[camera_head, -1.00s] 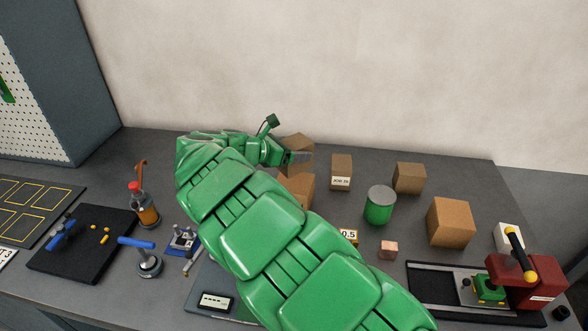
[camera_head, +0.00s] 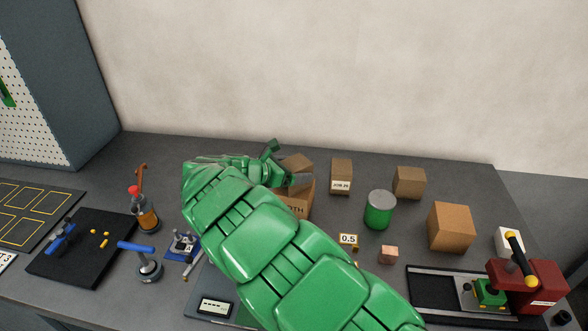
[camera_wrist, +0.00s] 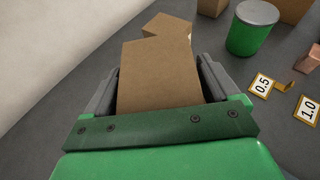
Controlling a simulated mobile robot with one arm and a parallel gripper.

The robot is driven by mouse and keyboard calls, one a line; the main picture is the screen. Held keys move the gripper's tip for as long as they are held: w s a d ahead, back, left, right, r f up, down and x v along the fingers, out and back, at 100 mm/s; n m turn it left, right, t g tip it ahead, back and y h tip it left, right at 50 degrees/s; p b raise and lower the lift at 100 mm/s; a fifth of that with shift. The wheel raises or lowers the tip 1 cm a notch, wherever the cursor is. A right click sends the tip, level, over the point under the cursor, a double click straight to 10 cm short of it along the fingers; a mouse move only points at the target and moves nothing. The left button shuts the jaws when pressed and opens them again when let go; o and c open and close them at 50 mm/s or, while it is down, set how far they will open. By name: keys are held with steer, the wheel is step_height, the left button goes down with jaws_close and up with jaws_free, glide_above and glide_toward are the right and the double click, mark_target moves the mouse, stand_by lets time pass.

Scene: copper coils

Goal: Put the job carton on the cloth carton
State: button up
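My gripper (camera_wrist: 160,92) is shut on a plain brown carton (camera_wrist: 160,65), with a grey finger on each side. The held carton also shows in the head view (camera_head: 296,162), tilted, with no readable label. The cloth carton (camera_head: 300,207), with "OTH" visible on its front, stands just below it, partly behind my arm. I cannot tell whether the two touch. A carton labelled "JOB" (camera_head: 341,176) stands upright on the bench to the right, apart from my gripper.
A green drum with a grey lid (camera_head: 380,210) stands right of the JOB carton. Two more brown cartons (camera_head: 409,182) (camera_head: 450,227) stand farther right. A small copper block (camera_head: 389,254) and a 0.5 marker (camera_head: 348,239) lie in front. A wall is behind.

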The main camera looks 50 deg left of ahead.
steer(key=shift+o, duration=0.8)
steer(key=shift+r, duration=0.1)
steer(key=shift+s+r, duration=0.1)
steer(key=shift+r, duration=0.05)
steer(key=v, duration=1.1)
steer(key=shift+s, duration=0.35)
